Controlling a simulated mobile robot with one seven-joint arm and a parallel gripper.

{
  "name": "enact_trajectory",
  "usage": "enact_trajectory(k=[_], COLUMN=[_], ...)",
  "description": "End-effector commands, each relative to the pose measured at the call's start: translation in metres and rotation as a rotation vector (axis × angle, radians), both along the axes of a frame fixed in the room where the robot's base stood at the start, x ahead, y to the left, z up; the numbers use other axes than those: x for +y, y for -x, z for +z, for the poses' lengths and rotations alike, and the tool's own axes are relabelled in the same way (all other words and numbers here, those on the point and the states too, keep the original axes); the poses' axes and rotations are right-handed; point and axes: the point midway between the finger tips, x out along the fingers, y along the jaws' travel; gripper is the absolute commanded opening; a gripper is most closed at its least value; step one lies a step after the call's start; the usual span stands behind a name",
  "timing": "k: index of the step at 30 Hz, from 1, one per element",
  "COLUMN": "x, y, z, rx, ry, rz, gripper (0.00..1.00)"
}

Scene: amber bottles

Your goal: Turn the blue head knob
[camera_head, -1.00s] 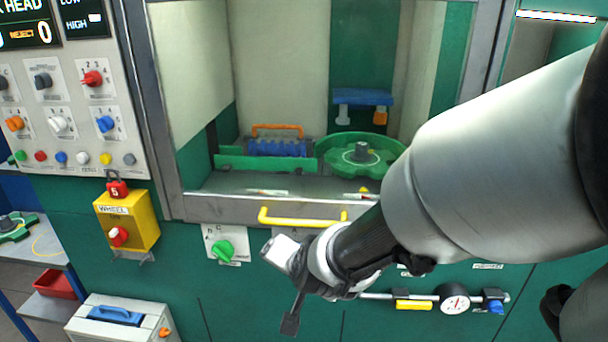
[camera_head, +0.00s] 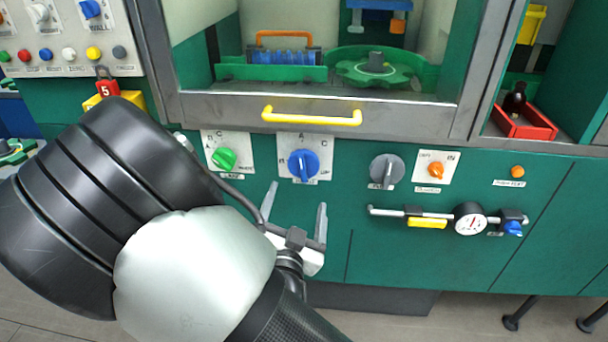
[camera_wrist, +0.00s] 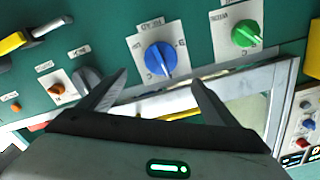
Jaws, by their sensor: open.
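A blue knob (camera_head: 303,163) sits on a white plate with letters A, B and C on the green front panel, below the yellow handle. My gripper (camera_head: 296,198) is open and empty, just below the knob in the head view, fingers pointing up at the panel. In the wrist view the knob lies just beyond and between the fingertips (camera_wrist: 159,79), apart from both. Another blue knob (camera_head: 90,8) is on the upper-left panel.
A green knob (camera_head: 224,158) is left of the blue one; a grey knob (camera_head: 387,170) and an orange knob (camera_head: 436,170) are right. The yellow handle (camera_head: 312,117) juts out above. A gauge (camera_head: 469,218) on a rail stands at the lower right.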

Motion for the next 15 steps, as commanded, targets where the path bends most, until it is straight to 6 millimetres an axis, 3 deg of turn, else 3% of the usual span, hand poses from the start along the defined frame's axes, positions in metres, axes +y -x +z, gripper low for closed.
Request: enact_trajectory(k=[9,15], x=[-0.007,-0.009], y=[-0.071,-0.108], z=[0.002,0.002], rx=[-0.001,0.0], ry=[0.002,0.003], rz=[-0.002,-0.001], gripper=[0.83,0.83])
